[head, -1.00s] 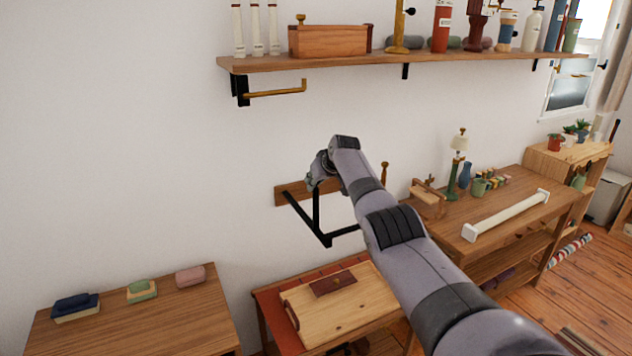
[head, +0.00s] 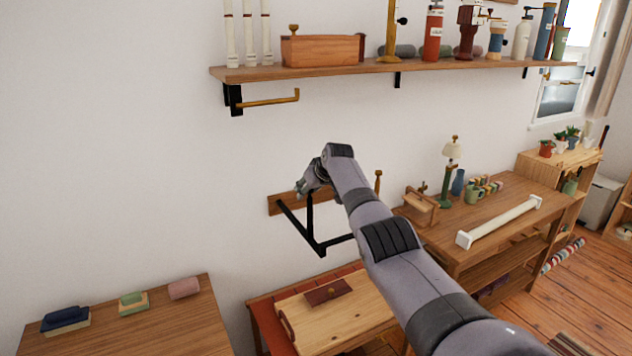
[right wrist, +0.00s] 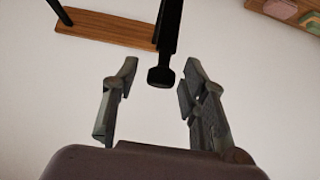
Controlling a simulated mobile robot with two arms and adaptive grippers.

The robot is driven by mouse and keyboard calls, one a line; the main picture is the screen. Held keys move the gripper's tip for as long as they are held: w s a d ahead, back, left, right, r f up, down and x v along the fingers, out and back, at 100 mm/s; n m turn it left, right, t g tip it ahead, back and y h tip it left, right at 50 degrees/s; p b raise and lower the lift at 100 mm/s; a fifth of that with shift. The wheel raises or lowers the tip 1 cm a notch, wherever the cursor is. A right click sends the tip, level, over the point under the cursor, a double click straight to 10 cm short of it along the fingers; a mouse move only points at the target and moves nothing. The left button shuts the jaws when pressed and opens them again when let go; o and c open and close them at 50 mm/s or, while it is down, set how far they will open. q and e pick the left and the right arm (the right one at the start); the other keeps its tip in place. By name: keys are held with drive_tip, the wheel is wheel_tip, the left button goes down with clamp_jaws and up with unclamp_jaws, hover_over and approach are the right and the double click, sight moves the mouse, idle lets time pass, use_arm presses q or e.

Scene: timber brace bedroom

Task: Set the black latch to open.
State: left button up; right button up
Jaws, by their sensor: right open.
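The black latch is a dark bar with a blunt knob end (right wrist: 160,76) in the right wrist view. It runs down from the top edge past a wooden backboard (right wrist: 108,28). In the head view the backboard (head: 287,203) is on the white wall, with black bars (head: 310,225) joined to it. My right gripper (right wrist: 158,80) is open, one finger on each side of the knob end, with a visible gap to both. In the head view my right gripper (head: 304,187) is in front of the backboard, partly hidden by its own wrist. My left gripper is not in view.
A wall shelf (head: 330,70) with a black bracket and brass hook (head: 270,102) is above. A low cabinet with a wooden board (head: 335,318) stands below. A table with soaps (head: 140,325) is lower left; a workbench (head: 490,215) is right.

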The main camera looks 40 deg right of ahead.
drive_tip(key=v, duration=1.1)
drive_tip(key=shift+s+r, duration=0.2)
drive_tip(key=shift+r, duration=0.05)
drive_tip(key=shift+a+f, duration=0.1)
